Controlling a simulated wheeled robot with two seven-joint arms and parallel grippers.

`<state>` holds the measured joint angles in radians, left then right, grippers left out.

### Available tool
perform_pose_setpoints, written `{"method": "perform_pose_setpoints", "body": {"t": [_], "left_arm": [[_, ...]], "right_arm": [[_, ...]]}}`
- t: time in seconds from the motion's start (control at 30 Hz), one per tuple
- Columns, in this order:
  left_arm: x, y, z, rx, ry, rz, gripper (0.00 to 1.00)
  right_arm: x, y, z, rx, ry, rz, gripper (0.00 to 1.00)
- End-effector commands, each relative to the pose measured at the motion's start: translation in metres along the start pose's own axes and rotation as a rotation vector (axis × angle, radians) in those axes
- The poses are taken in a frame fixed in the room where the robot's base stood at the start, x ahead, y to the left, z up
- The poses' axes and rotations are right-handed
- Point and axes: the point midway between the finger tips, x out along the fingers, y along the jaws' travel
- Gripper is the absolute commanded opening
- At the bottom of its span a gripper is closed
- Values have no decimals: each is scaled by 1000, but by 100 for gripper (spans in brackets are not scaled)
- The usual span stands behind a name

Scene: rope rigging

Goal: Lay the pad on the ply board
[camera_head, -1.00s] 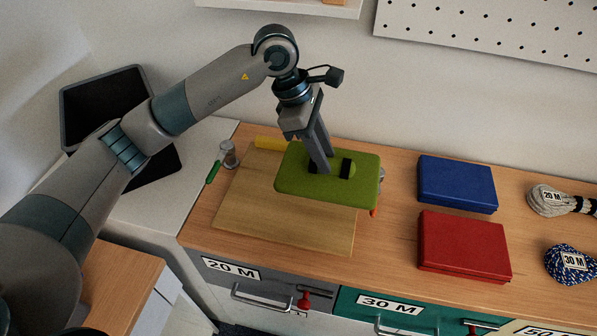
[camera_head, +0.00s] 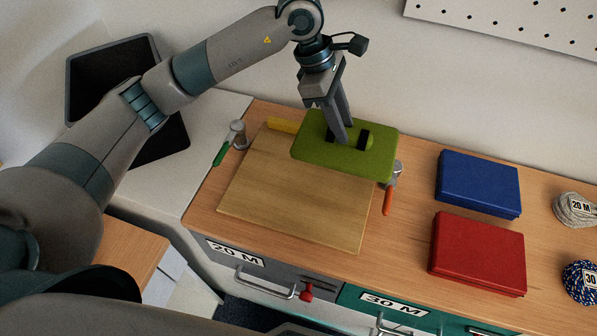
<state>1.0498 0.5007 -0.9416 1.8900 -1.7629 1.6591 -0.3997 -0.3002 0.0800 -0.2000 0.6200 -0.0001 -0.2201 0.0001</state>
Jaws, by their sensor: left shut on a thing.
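The pad (camera_head: 313,151) is a thick green block with dark slots or straps on its top. My left gripper (camera_head: 347,139) points down and is shut on the pad at the middle of its top. The pad looks held above the bench, roughly level, over the back right part of the ply board (camera_head: 290,205). The height of the gap cannot be told. The pad hides the board's back right corner; the front and left of the board are bare. My right gripper is not in view.
A yellow item (camera_head: 283,125) lies behind the board. A green-handled tool (camera_head: 223,152) is at its left and an orange-handled tool (camera_head: 388,199) at its right. A blue box (camera_head: 478,183), a red box (camera_head: 478,253) and rope coils (camera_head: 577,209) stand further right.

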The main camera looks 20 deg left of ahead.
Motion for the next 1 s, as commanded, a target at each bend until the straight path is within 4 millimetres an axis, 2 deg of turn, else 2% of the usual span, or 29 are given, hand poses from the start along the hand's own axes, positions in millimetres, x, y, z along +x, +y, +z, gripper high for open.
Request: {"method": "perform_pose_setpoints", "body": {"t": [0.17, 0.4, 0.6, 0.73, 1.0], "left_arm": [[2, -17, -22, -2, 1, -2, 0], [13, -48, -64, -4, 2, -4, 0], [23, -67, -91, -2, 1, -2, 0], [26, -72, -99, 0, 0, 0, 0], [28, -73, -100, 1, 0, 2, 0]], "right_arm": [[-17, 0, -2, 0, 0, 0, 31], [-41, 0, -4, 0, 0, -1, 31], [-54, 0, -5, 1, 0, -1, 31], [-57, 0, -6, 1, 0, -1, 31], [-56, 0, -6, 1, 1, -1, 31]]}}
